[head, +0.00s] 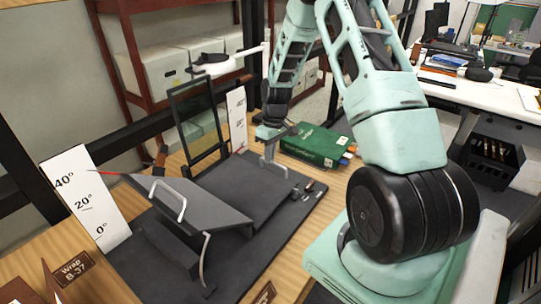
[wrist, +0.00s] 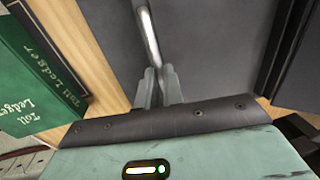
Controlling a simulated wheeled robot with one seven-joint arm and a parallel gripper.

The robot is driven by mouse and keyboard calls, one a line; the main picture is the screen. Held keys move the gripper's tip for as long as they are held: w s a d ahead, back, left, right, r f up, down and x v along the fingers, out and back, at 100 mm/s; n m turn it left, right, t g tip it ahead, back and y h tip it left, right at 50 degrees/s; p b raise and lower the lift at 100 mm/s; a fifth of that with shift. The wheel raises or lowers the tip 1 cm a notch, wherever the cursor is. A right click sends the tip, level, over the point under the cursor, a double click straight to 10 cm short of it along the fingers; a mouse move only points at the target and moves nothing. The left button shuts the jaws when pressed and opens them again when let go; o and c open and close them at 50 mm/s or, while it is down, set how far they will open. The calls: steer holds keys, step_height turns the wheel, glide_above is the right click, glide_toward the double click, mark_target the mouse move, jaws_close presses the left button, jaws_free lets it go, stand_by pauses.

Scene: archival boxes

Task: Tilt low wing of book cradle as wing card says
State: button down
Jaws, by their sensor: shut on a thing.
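The dark grey book cradle (head: 230,259) stands on the wooden table. Its near-left wing (head: 195,203) is tilted up and has a pale handle (head: 168,198). A red pointer (head: 105,173) reaches toward the upper part of a white angle card (head: 86,205) marked 40°, 20° and 0°. The other wing (head: 250,183) lies lower, almost flat. My gripper (head: 270,136) is at this low wing's handle (head: 267,152). In the wrist view my gripper (wrist: 158,82) is shut on the metal handle bar (wrist: 147,32). The second angle card (head: 237,112) is partly hidden; its low marks cannot be read.
A green Toll Ledger book (head: 313,143) lies right of the gripper; it also shows in the wrist view (wrist: 30,80). A black upright frame (head: 197,122) stands behind the cradle. Small dark items (head: 308,189) lie at its right edge. A brown "Wrap B-37" sign (head: 72,270) stands at front left.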

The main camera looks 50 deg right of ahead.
steer(key=s+a+r+h+p, duration=0.1)
steer(key=a+r+h+p, duration=0.2)
steer(key=a+r, duration=0.6)
steer(key=shift+s+a+r+h, duration=0.25)
steer(key=shift+r+h, duration=0.35)
steer(key=shift+r, duration=0.35)
steer(key=shift+f, duration=0.1)
steer(key=c, duration=1.5)
jaws_free()
steer(key=shift+w+d+r+t, duration=0.1)
steer(key=shift+d+r+t, duration=0.1)
steer(key=shift+t, duration=0.1)
steer(key=b+v, duration=0.2)
steer(key=v, duration=1.5)
steer(key=shift+a+r, duration=0.15)
steer(key=shift+a, duration=0.1)
